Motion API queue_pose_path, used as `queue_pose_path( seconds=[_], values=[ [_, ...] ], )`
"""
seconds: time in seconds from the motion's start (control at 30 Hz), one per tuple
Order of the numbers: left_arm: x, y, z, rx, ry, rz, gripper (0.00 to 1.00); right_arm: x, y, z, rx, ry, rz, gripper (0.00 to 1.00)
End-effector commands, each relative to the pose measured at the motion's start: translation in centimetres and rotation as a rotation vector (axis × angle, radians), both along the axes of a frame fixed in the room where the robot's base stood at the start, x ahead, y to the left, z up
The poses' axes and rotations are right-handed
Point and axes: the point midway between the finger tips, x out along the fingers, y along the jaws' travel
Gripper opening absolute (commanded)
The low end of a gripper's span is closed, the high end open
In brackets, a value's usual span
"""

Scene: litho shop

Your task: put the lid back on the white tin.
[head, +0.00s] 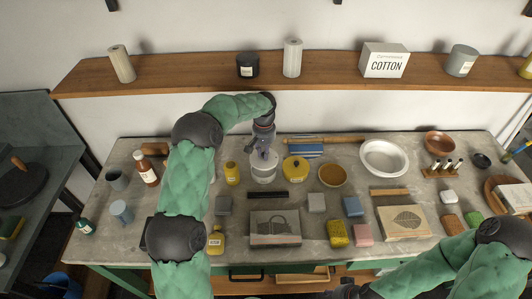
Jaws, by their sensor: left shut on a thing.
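The white tin (263,176) stands on the grey bench top, left of the yellow lidded pot. My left gripper (263,153) points down right over the tin and is shut on a pale thing at its top, which looks like the lid. The fingers hide part of it, and I cannot tell whether the lid rests on the rim or is held just above it. My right gripper (346,290) shows only in part at the bottom edge, low in front of the bench; its fingers are not clear.
A black bar (268,194) lies in front. A wooden shelf (200,75) runs behind. Blocks and a printed box (275,228) fill the front.

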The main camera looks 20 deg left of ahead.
Motion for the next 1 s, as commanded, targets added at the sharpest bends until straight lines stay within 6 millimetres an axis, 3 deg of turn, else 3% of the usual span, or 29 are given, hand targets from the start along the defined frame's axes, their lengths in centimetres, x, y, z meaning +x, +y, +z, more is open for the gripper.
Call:
queue_pose_path(
  seconds=[0.37, 1.0],
  values=[
    [0.7, 0.7, 0.3, 0.002, -0.020, 0.011, 0.00, 0.0, 0.0, -0.5, 0.000, 0.000, 0.000, 0.40],
    [0.4, 0.4, -5.3, 0.001, -0.008, 0.006, 0.00, 0.0, 0.0, -3.5, 0.000, 0.000, 0.000, 0.40]
  ],
)
